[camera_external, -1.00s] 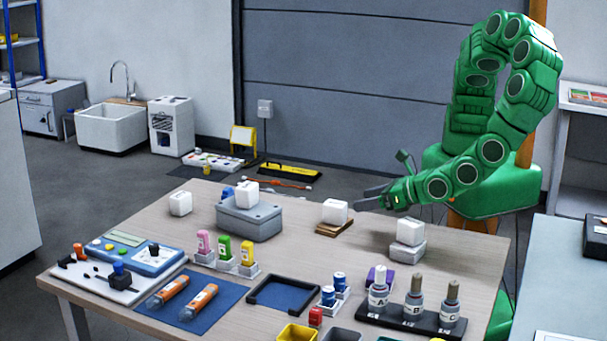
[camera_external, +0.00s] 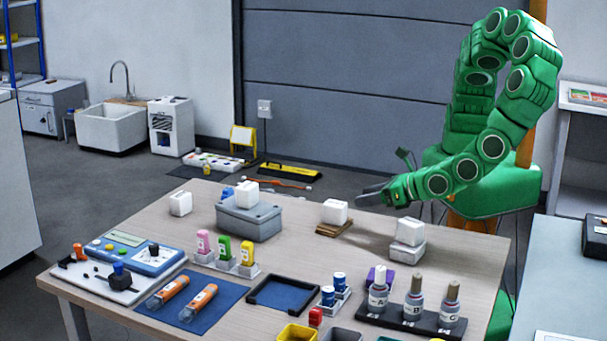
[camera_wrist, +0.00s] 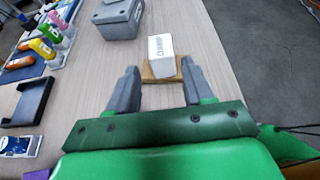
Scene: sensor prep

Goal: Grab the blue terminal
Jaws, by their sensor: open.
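A blue-topped terminal (camera_external: 118,268) stands on a black block on the white board at the table's front left. An orange-red terminal (camera_external: 78,250) stands near it at the board's left edge. My gripper (camera_external: 370,194) is over the table's far right side, well away from the blue terminal. In the wrist view my gripper (camera_wrist: 158,68) is open and empty, its two grey fingers apart. A white block (camera_wrist: 161,60) on a small wooden base (camera_wrist: 150,76) shows just beyond and between the fingertips. The blue terminal is not visible in the wrist view.
A grey box (camera_external: 250,221) with a white block on top stands mid-table. Pink, green and yellow bottles (camera_external: 224,250) stand in front of it. Orange tubes (camera_external: 198,302) lie on a blue mat. Lettered bottles (camera_external: 412,308) and a black tray (camera_external: 283,293) are at the front.

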